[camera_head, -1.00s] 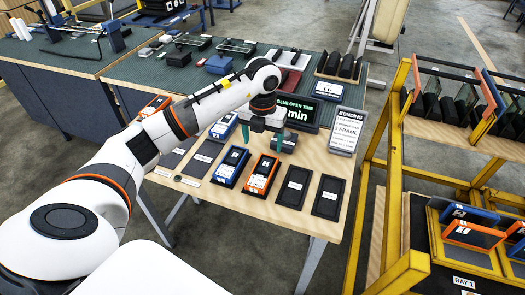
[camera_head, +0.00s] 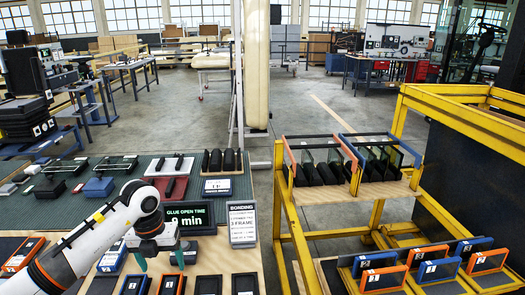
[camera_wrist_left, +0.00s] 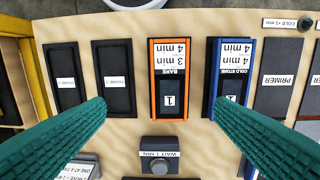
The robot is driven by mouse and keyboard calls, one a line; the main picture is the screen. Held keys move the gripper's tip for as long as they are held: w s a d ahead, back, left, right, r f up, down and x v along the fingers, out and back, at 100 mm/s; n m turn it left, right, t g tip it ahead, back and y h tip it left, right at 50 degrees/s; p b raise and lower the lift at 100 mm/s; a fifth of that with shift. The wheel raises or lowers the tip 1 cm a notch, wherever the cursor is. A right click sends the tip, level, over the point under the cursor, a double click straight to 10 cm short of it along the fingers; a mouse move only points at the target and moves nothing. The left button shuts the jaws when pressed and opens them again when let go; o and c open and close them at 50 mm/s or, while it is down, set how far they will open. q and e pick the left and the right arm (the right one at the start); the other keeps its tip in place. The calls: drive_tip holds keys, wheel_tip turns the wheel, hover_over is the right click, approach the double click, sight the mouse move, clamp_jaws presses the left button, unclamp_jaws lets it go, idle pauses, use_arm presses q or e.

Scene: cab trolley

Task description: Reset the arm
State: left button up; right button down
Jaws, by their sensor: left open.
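My left arm comes in from the lower left in the head view. Its gripper (camera_head: 160,262) is open and empty, with teal fingers pointing down over the wooden front of the bench. In the left wrist view, the open fingers (camera_wrist_left: 160,105) spread above an orange-framed case (camera_wrist_left: 169,80) and a blue-framed case (camera_wrist_left: 229,75), apart from each other. A small grey box with a round knob, labelled "WAIT 1 MIN" (camera_wrist_left: 160,160), lies below between the fingers. My right gripper is not in view.
Two dark trays (camera_wrist_left: 112,78) lie beside the orange case. A glue timer sign (camera_head: 190,217) and a bonding sign (camera_head: 242,224) stand behind the gripper. A yellow trolley (camera_head: 285,205) with blue and orange cases stands to the right. Open floor lies beyond.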

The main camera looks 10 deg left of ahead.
use_arm(q)
drive_tip(key=s+d+m+t+h, duration=0.2)
drive_tip(key=d+h, duration=0.8)
drive_tip(key=d, duration=1.1)
drive_tip(key=s+d+r+n+t+h, duration=0.1)
drive_tip(key=d+r+n+t+h, duration=0.5)
drive_tip(key=r, duration=0.4)
drive_tip(key=w+a+r+n+t+y, duration=0.1)
drive_tip(key=a+n+t+y, duration=0.75)
drive_tip(key=n+t, duration=0.5)
drive_tip(key=s+a+f+n+g+y, duration=0.5)
drive_tip(key=a+f+n+g+y, duration=0.2)
drive_tip(key=a+f+n+y, duration=0.35)
drive_tip(key=s+d+f+n+g+h, duration=0.1)
drive_tip(key=s+f+n+g, duration=0.1)
drive_tip(key=s+f+g, duration=0.65)
drive_tip(key=s+d+f+n+g+h, duration=0.25)
drive_tip(key=s+f, duration=0.25)
drive_tip(key=s, duration=0.7)
wheel_tip(320, 180, down, 24)
drive_tip(key=m+g, duration=0.1)
drive_tip(key=g, duration=0.1)
drive_tip(key=s+a+f, duration=0.3)
drive_tip(key=s+f, duration=1.3)
drive_tip(key=f, duration=0.1)
drive_tip(key=shift+a+f+y, duration=0.2)
drive_tip(key=shift+f+y, duration=0.1)
drive_tip(key=shift+y, duration=0.15)
